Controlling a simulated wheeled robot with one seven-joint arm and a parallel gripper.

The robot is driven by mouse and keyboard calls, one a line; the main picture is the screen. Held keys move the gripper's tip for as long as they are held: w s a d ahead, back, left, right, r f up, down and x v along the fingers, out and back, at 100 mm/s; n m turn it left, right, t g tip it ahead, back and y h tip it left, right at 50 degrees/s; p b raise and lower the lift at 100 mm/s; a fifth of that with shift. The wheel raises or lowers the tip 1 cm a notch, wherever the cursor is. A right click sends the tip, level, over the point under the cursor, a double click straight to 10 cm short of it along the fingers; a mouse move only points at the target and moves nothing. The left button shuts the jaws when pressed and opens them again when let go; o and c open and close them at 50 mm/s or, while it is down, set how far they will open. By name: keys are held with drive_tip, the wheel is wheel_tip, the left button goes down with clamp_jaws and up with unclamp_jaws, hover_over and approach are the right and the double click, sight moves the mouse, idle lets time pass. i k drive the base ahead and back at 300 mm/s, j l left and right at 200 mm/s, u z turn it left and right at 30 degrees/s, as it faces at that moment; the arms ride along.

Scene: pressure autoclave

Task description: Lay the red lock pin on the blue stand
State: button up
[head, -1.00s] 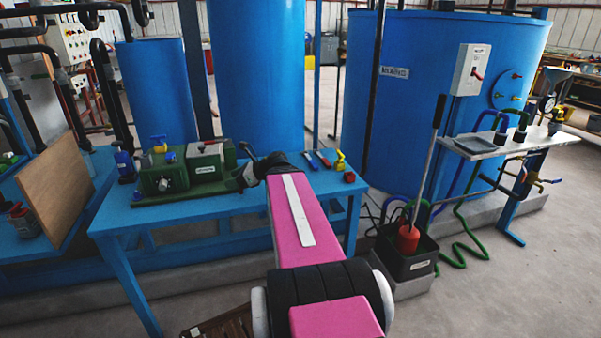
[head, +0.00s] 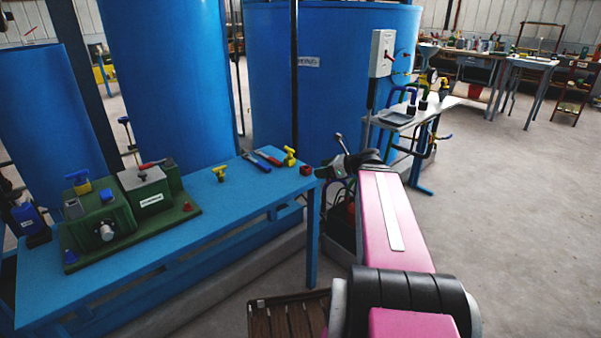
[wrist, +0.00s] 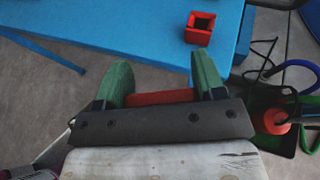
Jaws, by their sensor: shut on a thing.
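My gripper (wrist: 162,64) has green fingers and is shut on the red lock pin (wrist: 160,97), which lies crosswise between them in the wrist view. Only part of the pin shows; in the head view I cannot make it out. The blue stand (head: 228,206) is a long table at the left in the head view. Its top also shows in the wrist view (wrist: 125,30), ahead of the fingers. In the head view my gripper (head: 322,173) is just off the stand's right end.
A red open box (wrist: 200,28) sits near the stand's right end. A green machine (head: 110,225) fills its left part. A yellow T-shaped piece (head: 219,173), a yellow valve (head: 290,156) and hand tools lie along the back. The middle top is clear. Blue tanks stand behind.

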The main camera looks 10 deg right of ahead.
sight(262, 185)
drive_tip(key=k+j+z, duration=0.15)
drive_tip(key=z, duration=0.25)
drive_tip(key=k+j+z, duration=0.15)
drive_tip(key=z, duration=0.25)
drive_tip(key=k+j+z, duration=0.15)
drive_tip(key=z, duration=0.25)
drive_tip(key=k+j, duration=0.15)
drive_tip(key=k, duration=0.3)
